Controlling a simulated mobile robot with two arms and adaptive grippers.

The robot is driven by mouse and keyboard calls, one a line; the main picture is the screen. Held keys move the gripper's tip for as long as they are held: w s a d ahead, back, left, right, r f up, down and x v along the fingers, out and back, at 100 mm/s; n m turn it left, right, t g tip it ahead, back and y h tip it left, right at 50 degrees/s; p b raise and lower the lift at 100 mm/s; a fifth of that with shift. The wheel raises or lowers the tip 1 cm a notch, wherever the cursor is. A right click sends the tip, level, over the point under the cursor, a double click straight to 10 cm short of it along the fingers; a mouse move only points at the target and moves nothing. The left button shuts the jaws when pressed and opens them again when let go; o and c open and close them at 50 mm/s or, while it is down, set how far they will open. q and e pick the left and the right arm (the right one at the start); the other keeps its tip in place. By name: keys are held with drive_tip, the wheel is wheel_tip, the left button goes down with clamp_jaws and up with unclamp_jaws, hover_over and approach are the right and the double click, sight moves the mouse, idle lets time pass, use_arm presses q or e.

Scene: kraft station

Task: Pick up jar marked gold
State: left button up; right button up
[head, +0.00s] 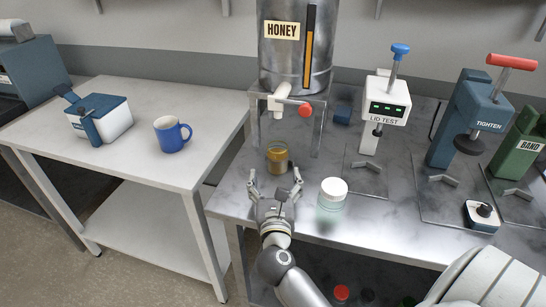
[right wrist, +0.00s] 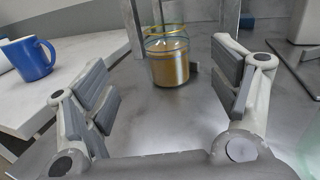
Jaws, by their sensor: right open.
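A glass jar with golden-amber contents (head: 278,160) stands upright on the metal counter, below the tap of the honey dispenser. It also shows in the right wrist view (right wrist: 168,58), ahead of the fingers and between them. My right gripper (head: 273,180) is open and empty, a short way in front of the jar and not touching it. In the right wrist view (right wrist: 160,100) its two padded fingers are spread wide. My left gripper does not show.
A jar with a white lid (head: 333,190) stands right of my right gripper. The honey dispenser's stand (head: 319,130) rises around the gold jar. A blue mug (head: 172,134) is on the left table. The lid tester (head: 386,100) and tighten press (head: 468,120) stand at right.

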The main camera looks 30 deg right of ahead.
sight(277, 161)
drive_tip(key=shift+d+f+m, duration=0.25)
drive_tip(key=shift+m, duration=0.15)
drive_tip(key=shift+w+d+g, duration=0.2)
drive_tip(key=shift+w+g, duration=0.05)
drive_tip(key=shift+g, duration=0.05)
drive_tip(key=p+x, duration=0.1)
drive_tip(key=x, duration=0.4)
drive_tip(key=shift+w+d, duration=0.25)
drive_tip(key=shift+w, duration=0.05)
drive_tip(key=x, duration=0.4)
drive_tip(key=shift+w+d+f+p, duration=0.1)
drive_tip(key=shift+d+p, duration=0.05)
drive_tip(key=shift+p, duration=0.25)
drive_tip(key=c, duration=1.2)
drive_tip(key=shift+c, duration=1)
